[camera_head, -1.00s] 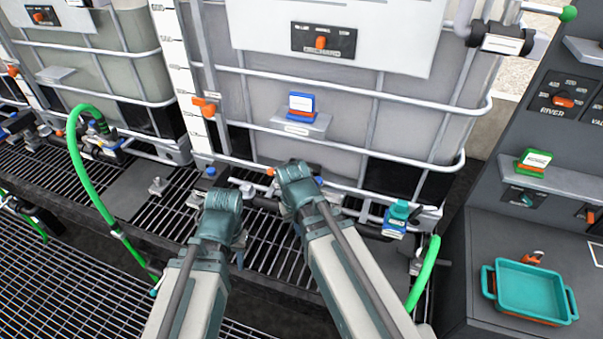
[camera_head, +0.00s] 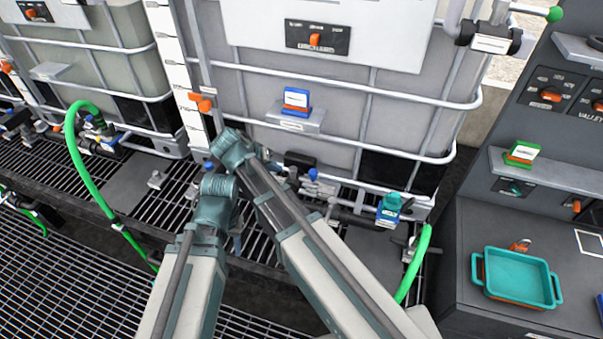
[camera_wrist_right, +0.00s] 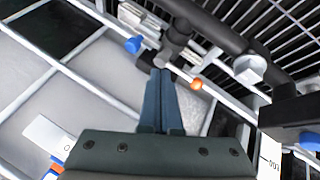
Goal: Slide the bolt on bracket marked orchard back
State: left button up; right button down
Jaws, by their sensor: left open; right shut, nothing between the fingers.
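A black plate with an orange knob (camera_head: 315,40) is on the white front panel of the middle tote; its lettering is too blurred to read surely. A grey bar with an orange tip (camera_wrist_right: 196,85) shows in the right wrist view, and I cannot tell whether it is the bolt. My right gripper (camera_wrist_right: 160,72) is shut and empty, its fingertips close to a grey fitting on the bar; contact is unclear. In the head view its fingers are hidden behind its wrist. My left gripper (camera_head: 238,240) is open, low over the grating, left of my right forearm.
A blue-and-white block (camera_head: 297,102) stands on a small shelf on the tote. A teal-capped bottle (camera_head: 390,207) is at the tote's lower right. A green hose (camera_head: 84,175) arches at left. A teal tray (camera_head: 515,277) sits on the right counter.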

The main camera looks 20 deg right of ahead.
aim_at(314, 176)
jog(key=b+x, duration=0.8)
jog(key=x, duration=0.2)
jog(key=shift+s+a+f, duration=0.1)
jog(key=shift+s, duration=0.1)
jog(key=d, duration=0.3)
jog(key=shift+s, duration=0.15)
jog(key=shift+d, duration=0.65)
jog(key=s+d, duration=0.2)
jog(key=d, duration=0.1)
jog(key=shift+s+d, duration=0.25)
